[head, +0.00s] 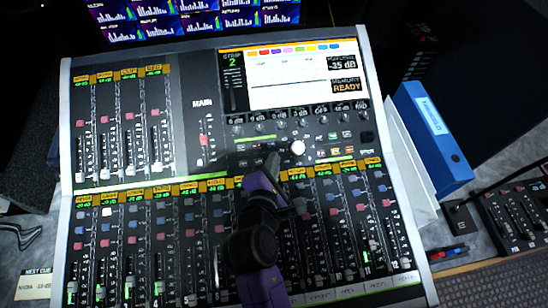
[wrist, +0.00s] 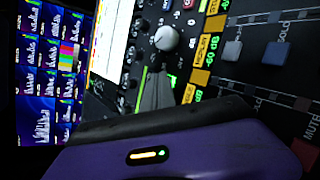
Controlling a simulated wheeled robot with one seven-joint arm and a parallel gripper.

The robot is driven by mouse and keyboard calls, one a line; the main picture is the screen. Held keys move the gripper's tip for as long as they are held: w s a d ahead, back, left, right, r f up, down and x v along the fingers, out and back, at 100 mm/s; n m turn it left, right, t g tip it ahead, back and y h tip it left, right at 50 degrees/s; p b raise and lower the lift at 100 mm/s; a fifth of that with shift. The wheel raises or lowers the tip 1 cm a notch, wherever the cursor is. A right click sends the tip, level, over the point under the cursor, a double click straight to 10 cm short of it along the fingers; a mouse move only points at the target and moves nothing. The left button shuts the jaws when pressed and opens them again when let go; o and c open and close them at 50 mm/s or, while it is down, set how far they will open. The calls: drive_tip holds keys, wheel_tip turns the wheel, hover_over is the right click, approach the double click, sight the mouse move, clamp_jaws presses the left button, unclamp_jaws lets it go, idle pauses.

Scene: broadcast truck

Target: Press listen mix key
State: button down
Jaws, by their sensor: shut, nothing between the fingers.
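The mixing console (head: 190,90) fills the middle of the head view. Small coloured keys (head: 335,151) sit right of its large white knob (head: 298,147); their labels are too small to read, so I cannot tell which is the listen mix key. My gripper (head: 273,160) is shut and empty. Its tips are over the console's middle strip, left of and a little below the white knob. In the wrist view my gripper (wrist: 158,78) points at the panel just below the same knob (wrist: 166,38). I cannot tell whether the tips touch the panel. My arm hides some faders and part of the strip.
Rows of faders and channel keys lie around my arm. The console's screen (head: 290,75) is above the knob. A blue binder (head: 432,128) and a smaller fader panel (head: 520,215) lie to the right. Meter monitors (head: 180,18) stand behind.

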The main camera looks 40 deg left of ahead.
idle(0.5)
drive_tip(key=shift+s+d+r+p, duration=0.15)
drive_tip(key=shift+r+p, duration=0.2)
drive_tip(key=shift+p, duration=0.2)
drive_tip(key=shift+s+d+r+p, duration=0.1)
drive_tip(key=shift+r+p, duration=0.2)
drive_tip(key=shift+p, duration=0.2)
drive_tip(key=shift+r, duration=0.1)
drive_tip(key=r+p, duration=0.1)
drive_tip(key=d+r+p, duration=0.1)
drive_tip(key=r+p, duration=0.1)
drive_tip(key=s+r+p, duration=0.1)
drive_tip(key=p, duration=0.1)
drive_tip(key=shift+s+d+r, duration=0.1)
drive_tip(key=shift+d+r, duration=0.1)
drive_tip(key=shift+d, duration=0.05)
idle(0.4)
